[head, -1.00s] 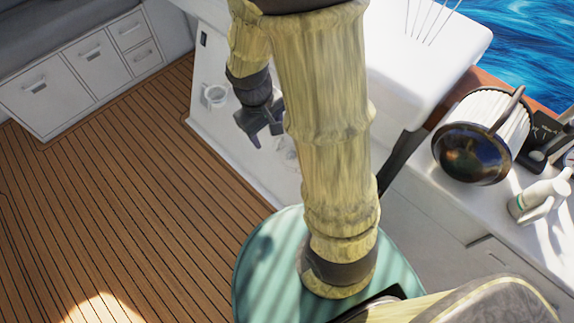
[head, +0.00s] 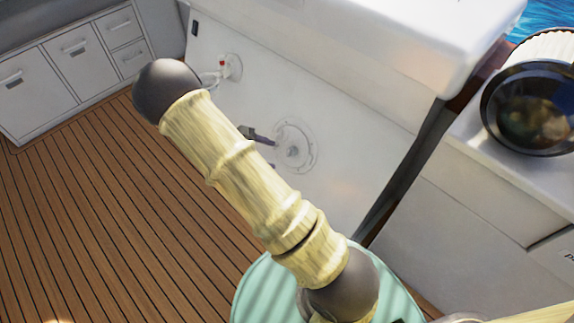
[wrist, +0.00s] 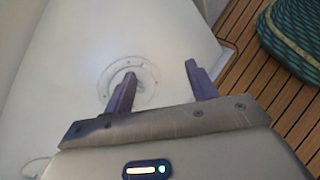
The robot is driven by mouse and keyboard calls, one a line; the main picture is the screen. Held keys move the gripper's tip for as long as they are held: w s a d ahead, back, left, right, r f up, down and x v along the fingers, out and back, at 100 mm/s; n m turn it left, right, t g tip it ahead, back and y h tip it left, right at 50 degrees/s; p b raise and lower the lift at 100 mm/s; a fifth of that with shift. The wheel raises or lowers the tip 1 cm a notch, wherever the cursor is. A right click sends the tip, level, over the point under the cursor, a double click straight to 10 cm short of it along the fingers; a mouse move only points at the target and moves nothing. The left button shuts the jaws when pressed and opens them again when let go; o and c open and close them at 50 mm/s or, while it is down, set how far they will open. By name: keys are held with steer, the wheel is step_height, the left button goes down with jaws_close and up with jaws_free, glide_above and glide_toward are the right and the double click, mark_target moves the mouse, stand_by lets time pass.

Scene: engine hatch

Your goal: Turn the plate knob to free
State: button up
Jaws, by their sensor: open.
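The round white plate (head: 309,132) is set in the upright white panel, with a small pale knob (head: 292,151) at its middle. The knob's exact angle is too faint to read. In the head view, a dark finger of my gripper (head: 258,136) shows just left of the plate, with the rest hidden behind my arm. In the wrist view, my gripper (wrist: 160,70) is open and empty between its two purple-grey fingers. There the plate (wrist: 147,76) lies beyond the left finger, which hides part of it and most of the knob.
Another round fitting (head: 234,66) with a red spot sits higher on the panel (head: 330,110), to the left. White drawers (head: 75,62) stand at the far left. A white counter (head: 480,190) carries a dark round-ended drum (head: 535,108) at right.

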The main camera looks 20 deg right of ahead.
mark_target(291, 152)
steer(key=w+a+f+n+t+h+b, duration=0.2)
steer(key=w+f+n+t+h+b, duration=0.1)
steer(key=f+b, duration=0.5)
steer(key=w+a+f+n+t+h+b, duration=0.2)
steer(key=f+b, duration=0.6)
steer(key=f, duration=0.6)
steer(key=w+n+t+h, duration=0.1)
steer(key=w+n+h, duration=0.1)
steer(key=w, duration=0.1)
steer(key=shift+w+n, duration=0.3)
steer(key=shift+w, duration=0.1)
steer(key=shift+a, duration=0.1)
steer(key=b+x, duration=0.7)
steer(key=x, duration=1)
steer(key=shift+w+d+r+b, duration=0.1)
steer(key=shift+w+d+b, duration=0.05)
steer(key=shift+d+b, duration=0.15)
steer(key=shift+a, duration=0.1)
